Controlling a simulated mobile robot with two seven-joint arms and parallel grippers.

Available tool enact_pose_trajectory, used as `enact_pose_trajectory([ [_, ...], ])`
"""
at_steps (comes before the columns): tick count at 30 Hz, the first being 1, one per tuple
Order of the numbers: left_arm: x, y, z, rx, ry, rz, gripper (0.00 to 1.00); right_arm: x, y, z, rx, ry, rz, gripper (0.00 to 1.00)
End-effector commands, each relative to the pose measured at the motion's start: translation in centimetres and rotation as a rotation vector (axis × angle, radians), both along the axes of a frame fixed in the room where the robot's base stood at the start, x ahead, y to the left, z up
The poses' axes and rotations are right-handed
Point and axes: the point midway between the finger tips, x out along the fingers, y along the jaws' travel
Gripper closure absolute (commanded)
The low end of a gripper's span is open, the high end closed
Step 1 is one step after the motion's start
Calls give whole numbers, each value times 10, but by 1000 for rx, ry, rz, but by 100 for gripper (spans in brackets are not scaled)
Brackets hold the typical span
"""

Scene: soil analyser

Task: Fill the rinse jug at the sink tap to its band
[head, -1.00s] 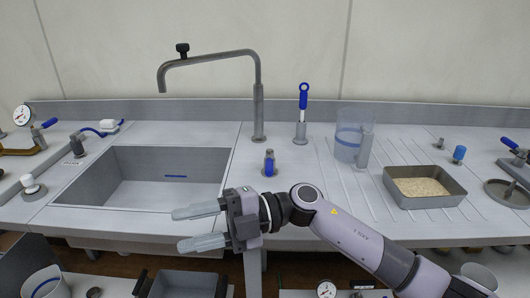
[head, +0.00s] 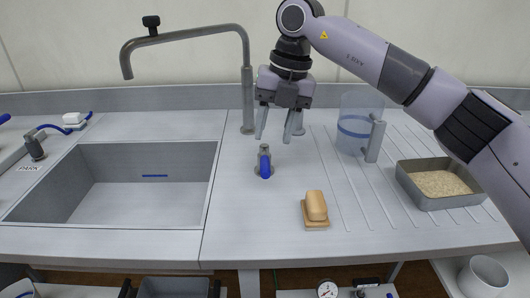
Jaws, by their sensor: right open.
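The rinse jug (head: 347,143), clear with a blue band and a grey handle on its right, stands upright on the ribbed drainboard. I see no water in it. A blue-levered valve (head: 265,165) stands on the counter right of the sink. My right gripper (head: 276,138) is open and empty, fingers pointing down, above and behind the valve and left of the jug. My left gripper is out of view.
A wooden brush or block (head: 316,207) lies on the counter in front of the jug. A grey tray of grain-like material (head: 409,188) sits right, under my right arm. The sink's inside is clear except for a blue mark (head: 155,176).

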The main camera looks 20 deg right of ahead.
Motion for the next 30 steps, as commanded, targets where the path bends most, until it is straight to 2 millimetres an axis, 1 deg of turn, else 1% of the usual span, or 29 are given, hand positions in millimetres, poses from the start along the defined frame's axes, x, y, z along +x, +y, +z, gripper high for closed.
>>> enact_pose_trajectory([
  [1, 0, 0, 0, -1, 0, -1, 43, 0, 1, -9, -1, 5, 2, 55],
  [6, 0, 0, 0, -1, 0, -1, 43, 1, 7, -35, 2, 4, 4, 55],
  [12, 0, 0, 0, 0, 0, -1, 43, 2, 12, -58, 4, 2, 5, 55],
  [16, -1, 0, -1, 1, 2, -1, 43, 3, 13, -62, 3, 1, 5, 55],
  [22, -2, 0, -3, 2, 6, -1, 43, 3, 13, -63, 4, 1, 5, 55],
  [23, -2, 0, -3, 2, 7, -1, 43, 3, 13, -63, 4, 1, 5, 58],
  [24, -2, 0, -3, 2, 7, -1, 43, 3, 13, -63, 4, 1, 5, 71],
  [27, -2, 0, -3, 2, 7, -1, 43, 3, 13, -63, 4, 1, 5, 100],
  [30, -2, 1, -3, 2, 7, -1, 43, 3, 13, -62, 5, 1, 5, 100],
])
